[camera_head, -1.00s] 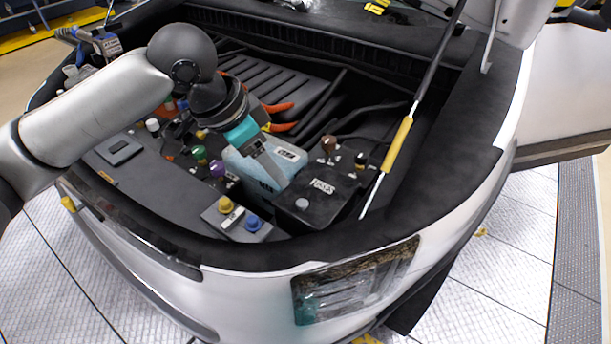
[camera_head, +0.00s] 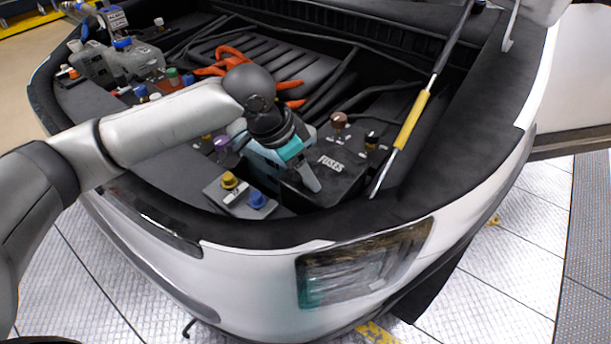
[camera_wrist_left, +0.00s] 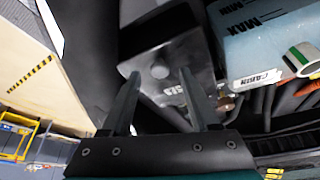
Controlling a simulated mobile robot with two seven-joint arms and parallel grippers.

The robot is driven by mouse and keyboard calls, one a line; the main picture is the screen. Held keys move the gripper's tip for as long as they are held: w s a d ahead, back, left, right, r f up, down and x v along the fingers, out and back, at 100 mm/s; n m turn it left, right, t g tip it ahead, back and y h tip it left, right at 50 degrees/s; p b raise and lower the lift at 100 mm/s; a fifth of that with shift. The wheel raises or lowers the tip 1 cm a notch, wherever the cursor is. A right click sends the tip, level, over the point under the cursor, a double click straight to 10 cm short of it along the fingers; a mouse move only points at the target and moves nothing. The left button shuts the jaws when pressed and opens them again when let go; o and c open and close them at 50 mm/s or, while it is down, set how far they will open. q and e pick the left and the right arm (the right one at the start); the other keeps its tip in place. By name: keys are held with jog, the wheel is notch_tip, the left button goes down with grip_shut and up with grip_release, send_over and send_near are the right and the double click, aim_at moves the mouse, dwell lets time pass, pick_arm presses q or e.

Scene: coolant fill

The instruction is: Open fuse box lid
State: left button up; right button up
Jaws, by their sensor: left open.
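The fuse box (camera_head: 345,180) is a black box with a white "FUSES" label on its lid, at the front right of the engine bay. Its lid lies shut. It also shows in the left wrist view (camera_wrist_left: 140,42), with a round grey knob (camera_wrist_left: 160,71) on top. My left gripper (camera_head: 312,184) is over the left part of the box and hides part of it. In the left wrist view its fingers (camera_wrist_left: 158,78) are apart, with the knob and label seen between them and nothing held. I cannot tell whether the fingertips touch the lid. My right gripper is not in view.
A light blue tank (camera_wrist_left: 262,42) stands beside the fuse box, mostly hidden by my arm in the head view. Yellow (camera_head: 229,179) and blue (camera_head: 257,198) caps sit left of the box. A hood strut with a yellow sleeve (camera_head: 411,120) rises at its right.

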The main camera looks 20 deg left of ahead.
pick_arm(q)
jog(key=shift+w+d+f, duration=0.1)
jog(key=shift+d+f, duration=0.05)
jog(key=shift+f, duration=0.3)
grip_shut()
dwell(1.2)
